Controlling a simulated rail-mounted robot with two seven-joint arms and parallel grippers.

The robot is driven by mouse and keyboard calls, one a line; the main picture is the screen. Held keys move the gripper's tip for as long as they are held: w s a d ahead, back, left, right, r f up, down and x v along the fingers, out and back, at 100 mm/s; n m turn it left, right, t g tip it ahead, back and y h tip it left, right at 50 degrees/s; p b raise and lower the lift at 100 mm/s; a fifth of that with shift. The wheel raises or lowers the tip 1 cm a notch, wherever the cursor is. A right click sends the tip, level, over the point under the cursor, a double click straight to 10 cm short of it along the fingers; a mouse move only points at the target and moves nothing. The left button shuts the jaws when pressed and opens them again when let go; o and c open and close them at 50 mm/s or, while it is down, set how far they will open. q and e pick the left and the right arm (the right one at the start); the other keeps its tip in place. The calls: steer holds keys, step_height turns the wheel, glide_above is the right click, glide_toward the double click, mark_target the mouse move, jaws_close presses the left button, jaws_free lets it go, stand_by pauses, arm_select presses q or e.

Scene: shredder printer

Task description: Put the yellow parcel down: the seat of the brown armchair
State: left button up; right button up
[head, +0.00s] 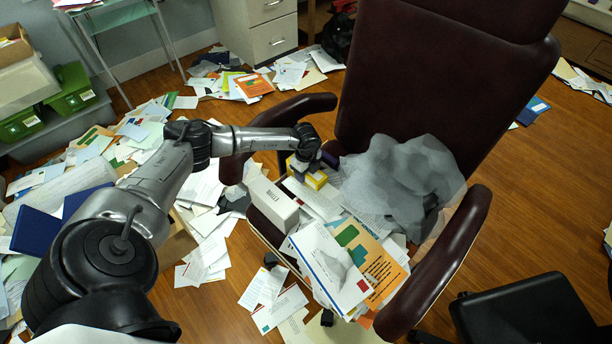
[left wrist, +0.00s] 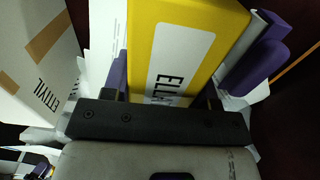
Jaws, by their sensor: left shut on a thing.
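The yellow parcel (head: 315,180) is a small box, partly hidden by my left gripper in the head view. In the left wrist view the yellow parcel (left wrist: 200,20) has a white label and lies between the purple fingers. My left gripper (head: 314,168) is shut on it, over the left rear part of the armchair's seat. The brown armchair (head: 430,75) has a dark leather back and two curved armrests. Papers and other things cover most of its seat. I cannot tell whether the parcel touches what lies under it. My right gripper is not in view.
A white box (head: 272,203) lies on the seat's left side. Grey crumpled plastic (head: 395,180) fills its right rear, and papers (head: 330,268) cover the front. The left armrest (head: 292,110) is close to my left arm. Papers litter the wooden floor.

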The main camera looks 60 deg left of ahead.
arm_select(q)
steer(key=shift+f, duration=0.45)
steer(key=shift+r, duration=0.1)
steer(key=o, duration=1.1)
steer(key=shift+f, duration=0.2)
step_height(320, 180, up, 11)
steer(key=p, duration=0.5)
steer(key=shift+r, duration=0.7)
